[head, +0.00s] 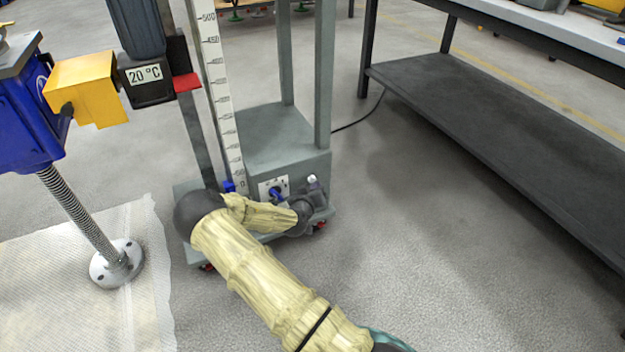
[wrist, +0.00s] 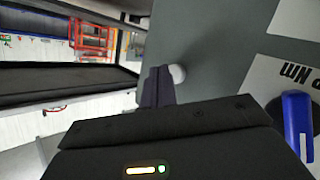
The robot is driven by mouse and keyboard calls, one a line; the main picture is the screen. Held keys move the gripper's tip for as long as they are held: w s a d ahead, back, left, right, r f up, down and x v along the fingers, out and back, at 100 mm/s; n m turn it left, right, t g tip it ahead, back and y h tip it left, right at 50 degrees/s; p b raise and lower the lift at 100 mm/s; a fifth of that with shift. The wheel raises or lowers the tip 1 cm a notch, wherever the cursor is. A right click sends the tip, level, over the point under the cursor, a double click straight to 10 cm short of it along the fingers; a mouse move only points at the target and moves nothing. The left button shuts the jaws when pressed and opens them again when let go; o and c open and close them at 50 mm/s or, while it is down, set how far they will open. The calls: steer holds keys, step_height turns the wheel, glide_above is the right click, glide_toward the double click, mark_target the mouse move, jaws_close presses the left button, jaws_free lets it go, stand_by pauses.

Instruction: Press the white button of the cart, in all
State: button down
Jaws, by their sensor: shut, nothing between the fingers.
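The grey cart (head: 284,144) stands in the middle of the head view. Its white button (head: 312,179) is a small pale knob at the right of the front panel, just above my gripper (head: 313,194). In the wrist view the white button (wrist: 179,74) shows on the grey panel, right beside the tips of my shut, empty fingers (wrist: 160,78). The fingertips partly cover the button's left side. I cannot tell whether they touch it.
A blue knob (head: 277,194) sits left of the button on a white plate; it also shows in the wrist view (wrist: 297,122). A blue screw jack (head: 25,118) stands at left. A dark shelf (head: 500,130) is at right. Floor between is clear.

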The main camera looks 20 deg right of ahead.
steer(key=shift+s, duration=0.1)
steer(key=shift+s+d+p, duration=0.1)
steer(key=shift+s+p, duration=1)
steer(key=shift+s, duration=1.4)
steer(key=s+a+r+n+g+y+p, duration=0.1)
steer(key=s+a+r+g+y+p, duration=0.2)
steer(key=s+a+r+p, duration=0.65)
steer(key=s+a+r+n+g+y, duration=0.1)
steer(key=s+a+r+g+y, duration=0.15)
steer(key=s+r, duration=0.8)
steer(key=s+a+r+n+g+y+p, duration=0.1)
steer(key=s+a+r+g+y+p, duration=0.3)
steer(key=r, duration=1.1)
step_height(320, 180, up, 37)
steer(key=s+t+p, duration=0.1)
steer(key=p, duration=3.7)
steer(key=shift+a+r, duration=0.2)
steer(key=shift+a, duration=0.2)
